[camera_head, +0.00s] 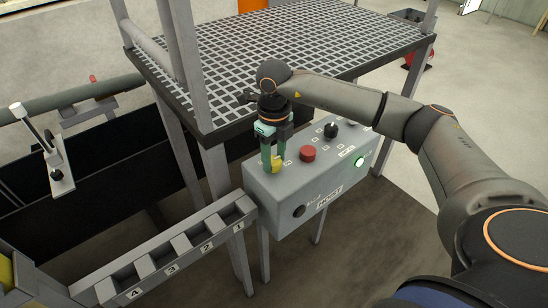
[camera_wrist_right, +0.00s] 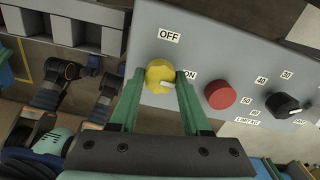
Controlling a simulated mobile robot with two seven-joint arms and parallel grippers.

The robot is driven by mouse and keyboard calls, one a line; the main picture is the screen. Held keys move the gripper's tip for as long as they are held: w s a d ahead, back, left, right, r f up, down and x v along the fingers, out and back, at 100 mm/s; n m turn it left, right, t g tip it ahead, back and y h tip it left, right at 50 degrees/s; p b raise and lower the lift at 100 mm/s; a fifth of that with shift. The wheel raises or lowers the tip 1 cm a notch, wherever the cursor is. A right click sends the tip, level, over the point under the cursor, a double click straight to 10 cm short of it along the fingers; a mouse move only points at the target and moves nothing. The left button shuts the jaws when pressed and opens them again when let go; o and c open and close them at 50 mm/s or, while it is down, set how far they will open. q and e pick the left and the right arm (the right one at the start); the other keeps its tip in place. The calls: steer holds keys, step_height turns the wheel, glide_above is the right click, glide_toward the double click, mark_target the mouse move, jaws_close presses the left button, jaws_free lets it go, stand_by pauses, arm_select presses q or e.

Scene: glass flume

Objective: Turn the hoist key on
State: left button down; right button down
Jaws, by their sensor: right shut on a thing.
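The yellow hoist key (camera_head: 277,164) is a round knob on top of the grey control box (camera_head: 285,190). In the right wrist view the key (camera_wrist_right: 158,72) shows a white pointer mark, aimed right towards the ON label (camera_wrist_right: 190,75). The OFF label (camera_wrist_right: 169,36) lies above it. My right gripper (camera_head: 272,158) reaches down from above. In the right wrist view its green fingers (camera_wrist_right: 160,78) stand on both sides of the key and are shut on it. I do not see my left gripper's fingers.
A red button (camera_head: 307,154) and a black dial (camera_head: 330,131) sit beside the key on the box. A numbered rack (camera_head: 172,249) adjoins the box at left. A grating platform (camera_head: 290,50) stands behind.

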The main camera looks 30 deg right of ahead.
mark_target(274, 160)
steer(key=shift+n, duration=0.3)
steer(key=shift+c, duration=1.9)
jaws_free()
step_height(274, 160, up, 13)
steer(key=shift+f, duration=0.2)
